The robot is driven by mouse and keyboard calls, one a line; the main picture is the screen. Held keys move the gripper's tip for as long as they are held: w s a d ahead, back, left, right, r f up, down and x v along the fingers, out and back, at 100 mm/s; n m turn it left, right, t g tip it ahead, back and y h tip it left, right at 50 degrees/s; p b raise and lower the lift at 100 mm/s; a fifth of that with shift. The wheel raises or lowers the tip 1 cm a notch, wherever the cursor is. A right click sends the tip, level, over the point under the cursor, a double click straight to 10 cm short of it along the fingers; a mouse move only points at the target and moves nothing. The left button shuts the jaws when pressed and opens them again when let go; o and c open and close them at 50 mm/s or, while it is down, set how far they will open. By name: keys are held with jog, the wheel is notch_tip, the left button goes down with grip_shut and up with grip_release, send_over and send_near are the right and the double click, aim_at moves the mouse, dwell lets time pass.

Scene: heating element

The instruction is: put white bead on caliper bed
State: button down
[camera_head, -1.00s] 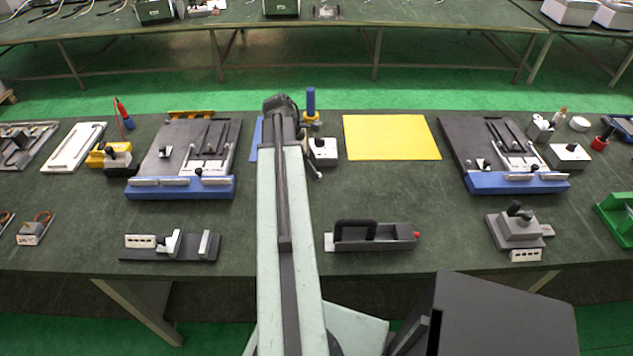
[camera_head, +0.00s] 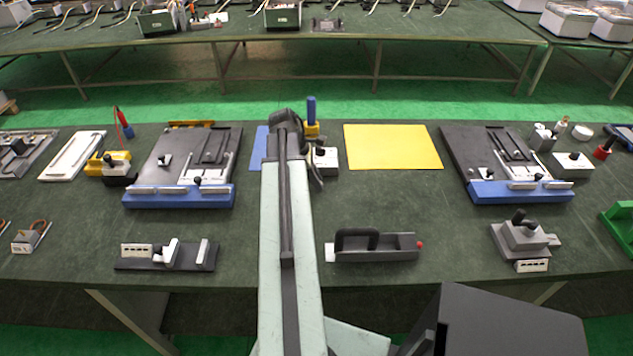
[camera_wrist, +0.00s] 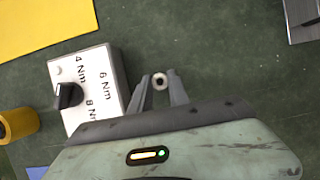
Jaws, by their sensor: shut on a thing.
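My gripper (camera_wrist: 160,85) points down over the green table, its two fingers close together. A small pale ring-shaped bead with a dark hole (camera_wrist: 160,78) sits between the fingertips. In the head view my gripper is mostly hidden by my arm, beside the white torque box, and the bead cannot be made out. A black base with a white label and silver blocks (camera_head: 190,264) lies at the front left of the table and looks like the caliper bed. I cannot be sure of that.
The white torque box (camera_wrist: 112,70) stands close left of my fingers in the wrist view. A yellow mat (camera_head: 393,146), a grey tray with a black handle (camera_head: 400,247) and blue-edged boards (camera_head: 180,200) lie around.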

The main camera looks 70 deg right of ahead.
notch_tip(320, 180, up, 10)
jog(key=p, duration=0.9)
jog(key=shift+f, duration=0.2)
jog(key=shift+f, duration=0.1)
